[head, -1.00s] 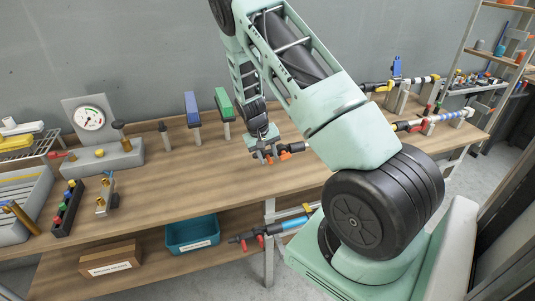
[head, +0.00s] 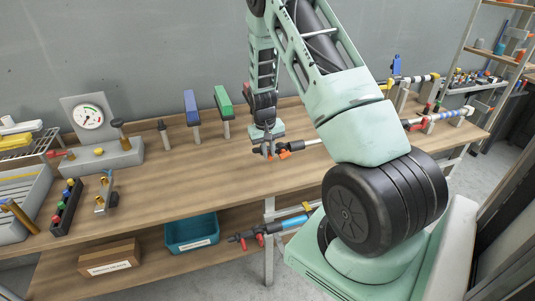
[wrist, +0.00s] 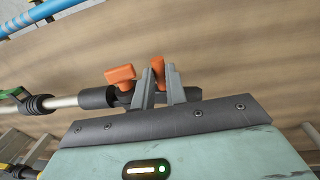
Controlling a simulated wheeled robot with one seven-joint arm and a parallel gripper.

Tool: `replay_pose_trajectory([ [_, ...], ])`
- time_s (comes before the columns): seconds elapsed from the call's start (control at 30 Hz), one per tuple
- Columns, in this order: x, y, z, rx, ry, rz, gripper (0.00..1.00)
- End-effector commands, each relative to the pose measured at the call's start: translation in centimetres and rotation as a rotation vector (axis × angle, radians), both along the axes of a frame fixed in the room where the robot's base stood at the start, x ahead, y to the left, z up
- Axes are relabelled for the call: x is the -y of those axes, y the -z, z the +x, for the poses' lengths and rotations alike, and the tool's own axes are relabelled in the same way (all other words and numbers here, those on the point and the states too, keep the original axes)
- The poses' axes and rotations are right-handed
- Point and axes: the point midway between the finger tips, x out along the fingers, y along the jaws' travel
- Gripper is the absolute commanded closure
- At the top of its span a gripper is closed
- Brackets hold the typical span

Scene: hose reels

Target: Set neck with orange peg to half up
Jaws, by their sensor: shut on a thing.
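Two orange pieces show in the wrist view. One orange peg (wrist: 120,75) stands on a black neck (wrist: 123,97) just left of my fingers. The other orange peg (wrist: 157,66) is between the fingertips of my gripper (wrist: 160,82), which is shut on it. A grey tube (wrist: 65,102) runs left from the black neck to a dark fitting with a green peg (wrist: 12,94). In the head view, my gripper (head: 268,153) is low over the wooden bench with orange (head: 284,155) beside it. The fingers partly hide the held peg and neck.
A blue-topped post (head: 191,105) and a green-topped post (head: 223,101) stand behind my gripper on the left. A gauge stand (head: 88,118) is farther left. More hose parts with a red handle (head: 419,124) lie at right.

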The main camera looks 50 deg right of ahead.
Motion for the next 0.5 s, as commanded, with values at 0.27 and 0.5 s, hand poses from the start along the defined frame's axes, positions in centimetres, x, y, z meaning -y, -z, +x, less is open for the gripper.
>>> replay_pose_trajectory([
  [0.27,1.1,-1.2,-0.6,0.116,0.010,0.180,1.00],
  [0.5,1.9,-2.0,-1.0,0.205,0.007,0.328,1.00],
])
